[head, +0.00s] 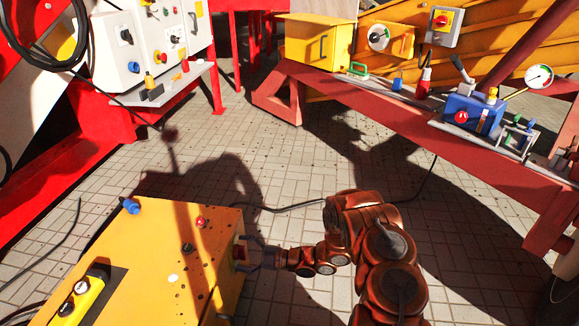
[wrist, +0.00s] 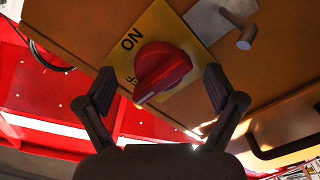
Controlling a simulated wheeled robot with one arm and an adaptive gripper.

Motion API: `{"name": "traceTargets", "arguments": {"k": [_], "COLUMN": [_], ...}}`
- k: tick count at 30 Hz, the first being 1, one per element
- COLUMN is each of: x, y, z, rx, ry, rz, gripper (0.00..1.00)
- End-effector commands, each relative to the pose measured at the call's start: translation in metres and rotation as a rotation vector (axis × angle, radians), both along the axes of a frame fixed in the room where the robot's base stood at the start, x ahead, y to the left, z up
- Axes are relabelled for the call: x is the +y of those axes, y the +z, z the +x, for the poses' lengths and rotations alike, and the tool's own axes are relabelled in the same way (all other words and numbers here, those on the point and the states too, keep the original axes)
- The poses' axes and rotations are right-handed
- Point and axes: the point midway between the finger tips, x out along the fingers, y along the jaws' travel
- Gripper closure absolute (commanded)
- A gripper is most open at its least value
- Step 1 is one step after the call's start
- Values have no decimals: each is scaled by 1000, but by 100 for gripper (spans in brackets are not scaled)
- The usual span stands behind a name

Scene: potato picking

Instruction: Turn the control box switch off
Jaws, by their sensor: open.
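The control box (head: 150,262) is a yellow-orange box at the lower left of the head view. Its red rotary switch (wrist: 162,72) sits on a yellow plate (wrist: 188,32) in the wrist view. The plate reads ON at the upper left; a second label below it is partly hidden by the knob. The knob's ridge slants, with a white mark at its lower-left end. My gripper (wrist: 160,90) is open, one finger on each side of the knob, with visible gaps. In the head view my gripper (head: 256,257) is at the box's right side.
A grey peg (wrist: 245,38) sticks out beside the plate. A white control panel (head: 150,45) stands at the upper left. An orange machine with a red beam (head: 350,95) carries several devices at the upper right. Cables lie on the paved floor (head: 290,155), which is otherwise mostly clear.

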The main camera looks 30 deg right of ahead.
Motion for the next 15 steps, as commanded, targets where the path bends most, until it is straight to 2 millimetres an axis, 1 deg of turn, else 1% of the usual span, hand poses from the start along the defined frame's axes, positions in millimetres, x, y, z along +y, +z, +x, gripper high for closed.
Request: {"name": "traceTargets", "arguments": {"k": [1, 15], "x": [0, 0], "y": [3, 1], "z": [1, 1], "rx": [33, 367], "ry": [-1, 0], "rz": [24, 265], "gripper": [7, 7]}}
